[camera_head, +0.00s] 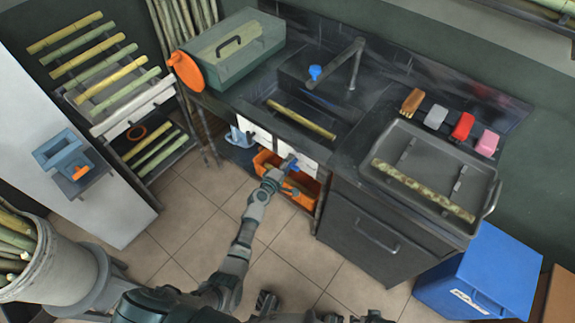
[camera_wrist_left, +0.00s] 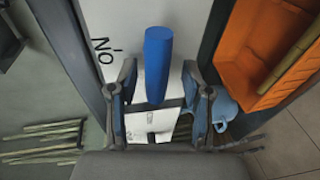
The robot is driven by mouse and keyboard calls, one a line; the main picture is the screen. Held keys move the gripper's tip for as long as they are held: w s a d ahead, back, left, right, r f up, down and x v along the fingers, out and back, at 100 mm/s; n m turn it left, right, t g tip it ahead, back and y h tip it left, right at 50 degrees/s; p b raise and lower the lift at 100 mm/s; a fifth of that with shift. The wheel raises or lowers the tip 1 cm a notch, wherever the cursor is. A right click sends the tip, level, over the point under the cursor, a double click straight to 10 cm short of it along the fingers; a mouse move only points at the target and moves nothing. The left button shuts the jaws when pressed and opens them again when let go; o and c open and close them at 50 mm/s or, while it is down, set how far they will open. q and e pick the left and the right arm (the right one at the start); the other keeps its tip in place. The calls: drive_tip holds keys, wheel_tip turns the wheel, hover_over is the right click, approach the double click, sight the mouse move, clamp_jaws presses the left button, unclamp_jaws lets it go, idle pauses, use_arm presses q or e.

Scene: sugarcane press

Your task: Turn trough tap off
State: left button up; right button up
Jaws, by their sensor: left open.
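A blue handle (camera_wrist_left: 157,60) stands out from a white panel (camera_wrist_left: 135,25) with black lettering in the left wrist view. My left gripper (camera_wrist_left: 160,85) is open, with one finger on each side of the blue handle; I cannot tell whether they touch it. In the head view my left gripper (camera_head: 284,170) is at the white panels (camera_head: 313,166) under the counter and hides part of them. A dark tap (camera_head: 350,66) with a blue part (camera_head: 315,72) stands over the dark trough (camera_head: 270,92), where a cane stalk (camera_head: 302,119) lies. My right gripper is not clearly seen.
An orange crate (camera_head: 267,163) sits just below the panels, close to my left gripper. A blue jug (camera_head: 240,137) is left of it. A tray with a stalk (camera_head: 425,190), a blue bin (camera_head: 480,275) and a cane rack (camera_head: 120,90) stand around.

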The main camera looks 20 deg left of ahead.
use_arm(q)
drive_tip(key=v, duration=1.2)
drive_tip(key=shift+f, duration=0.2)
drive_tip(key=s+d+f+m+g+p, duration=0.35)
drive_tip(key=s+f+m+g, duration=0.35)
drive_tip(key=s+f, duration=0.7)
drive_tip(key=s+a+f+m+g+y+p, duration=0.1)
drive_tip(key=s+f+m+g, duration=0.2)
drive_tip(key=s, duration=0.8)
drive_tip(key=s+a+f+m+g+y+p, duration=0.1)
drive_tip(key=s+f+m+g+y, duration=0.1)
drive_tip(key=s+f+m, duration=0.5)
drive_tip(key=s+f+g, duration=0.1)
drive_tip(key=s+f, duration=0.2)
drive_tip(key=s, duration=0.2)
drive_tip(key=shift+a+m+g, duration=0.25)
drive_tip(key=shift+m+g, duration=0.05)
use_arm(e)
drive_tip(key=s+f, duration=0.2)
drive_tip(key=f, duration=0.5)
drive_tip(key=s+f, duration=0.2)
drive_tip(key=f, duration=0.5)
drive_tip(key=shift+s+d, duration=0.25)
